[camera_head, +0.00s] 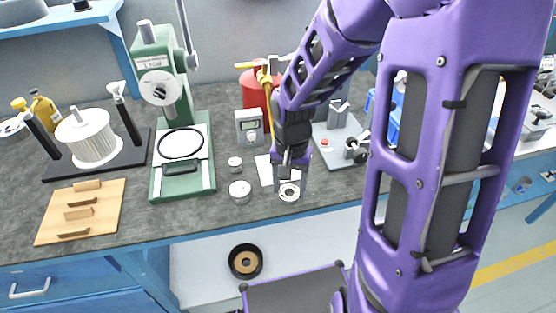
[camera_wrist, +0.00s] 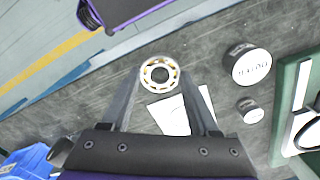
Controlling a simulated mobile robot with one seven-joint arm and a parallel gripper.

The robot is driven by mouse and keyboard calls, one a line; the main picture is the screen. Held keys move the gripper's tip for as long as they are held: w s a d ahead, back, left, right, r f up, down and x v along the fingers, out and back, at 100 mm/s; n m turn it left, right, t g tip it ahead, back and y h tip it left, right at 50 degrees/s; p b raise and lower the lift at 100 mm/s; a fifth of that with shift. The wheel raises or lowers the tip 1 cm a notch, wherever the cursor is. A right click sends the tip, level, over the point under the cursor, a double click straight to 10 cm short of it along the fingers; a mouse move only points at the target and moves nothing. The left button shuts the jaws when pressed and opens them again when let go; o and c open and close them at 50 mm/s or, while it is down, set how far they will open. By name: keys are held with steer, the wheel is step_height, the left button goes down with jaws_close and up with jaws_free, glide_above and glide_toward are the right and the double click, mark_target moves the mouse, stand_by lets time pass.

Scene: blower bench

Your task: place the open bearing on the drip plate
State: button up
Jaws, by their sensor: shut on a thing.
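The open bearing (camera_head: 289,193) is a pale metal ring with its balls and yellowish cage showing. In the wrist view the bearing (camera_wrist: 147,83) lies flat-on at the fingertips. My gripper (camera_head: 291,183) is shut on it, near the front edge of the bench; the fingers (camera_wrist: 171,80) also show in the wrist view. I cannot tell how far the bearing is above the bench top.
A green press (camera_head: 208,170) and wooden board (camera_head: 106,215) lie farther left. A grey plate with fittings (camera_head: 340,135) is at the right.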

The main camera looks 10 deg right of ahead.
steer(key=w, duration=0.7)
steer(key=shift+w, duration=0.25)
steer(key=w, duration=0.2)
steer(key=w+f, duration=0.1)
steer(key=w, duration=0.1)
steer(key=shift+b, duration=0.35)
steer(key=shift+f, duration=0.25)
steer(key=shift+f, duration=0.1)
steer(key=o, duration=1.4)
steer(key=shift+f, duration=0.1)
steer(key=shift+c, duration=0.2)
step_height(320, 180, up, 12)
steer(key=p, duration=0.2)
steer(key=shift+r, duration=0.2)
steer(key=shift+f, duration=0.1)
